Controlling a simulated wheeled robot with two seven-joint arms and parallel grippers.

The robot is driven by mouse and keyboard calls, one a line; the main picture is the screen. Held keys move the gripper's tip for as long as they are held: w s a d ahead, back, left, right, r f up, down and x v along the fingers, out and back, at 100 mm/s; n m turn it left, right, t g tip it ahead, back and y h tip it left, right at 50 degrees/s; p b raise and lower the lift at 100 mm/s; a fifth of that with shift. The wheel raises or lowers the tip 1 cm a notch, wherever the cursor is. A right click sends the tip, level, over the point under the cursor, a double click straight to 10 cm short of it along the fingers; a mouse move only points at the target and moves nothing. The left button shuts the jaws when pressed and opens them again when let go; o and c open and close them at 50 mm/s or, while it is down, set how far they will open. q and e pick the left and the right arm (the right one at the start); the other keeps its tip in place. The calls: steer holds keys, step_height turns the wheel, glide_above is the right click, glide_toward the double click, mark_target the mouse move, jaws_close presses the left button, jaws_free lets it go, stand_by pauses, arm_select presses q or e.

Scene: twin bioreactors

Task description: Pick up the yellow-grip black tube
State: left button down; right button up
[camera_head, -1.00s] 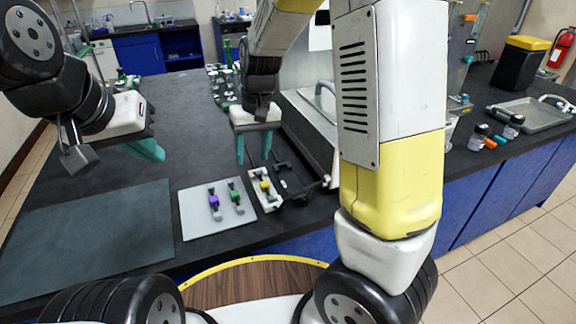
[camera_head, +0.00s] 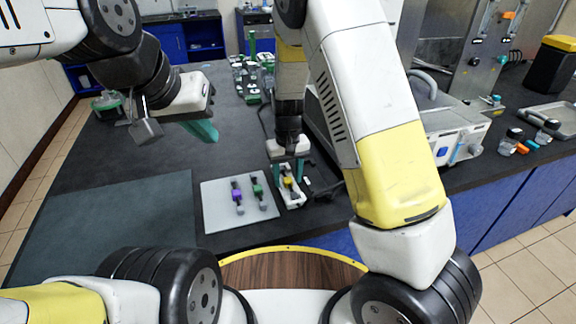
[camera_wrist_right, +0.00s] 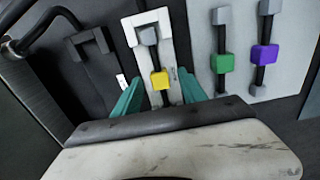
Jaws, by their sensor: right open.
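The yellow-grip black tube (camera_wrist_right: 158,78) lies in a white holder (camera_wrist_right: 145,32), with a grey block at its far end. It also shows in the head view (camera_head: 287,182), on the bench right of the grey plate. My right gripper (camera_wrist_right: 162,100) is open, its teal fingers on either side of the tube near the yellow grip. Whether the fingers touch the holder I cannot tell. My left gripper (camera_head: 203,131) hangs in the air over the bench at the left, away from the tube; its finger gap is not clear.
A light grey plate (camera_head: 216,218) holds a purple-grip tube (camera_head: 237,195) and a green-grip tube (camera_head: 258,191) just left of the holder. A white machine (camera_head: 452,135) stands right of it. A dark mat (camera_head: 110,225) covers the bench's left front.

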steer(key=shift+f, duration=0.1)
steer(key=shift+c, duration=0.2)
jaws_close()
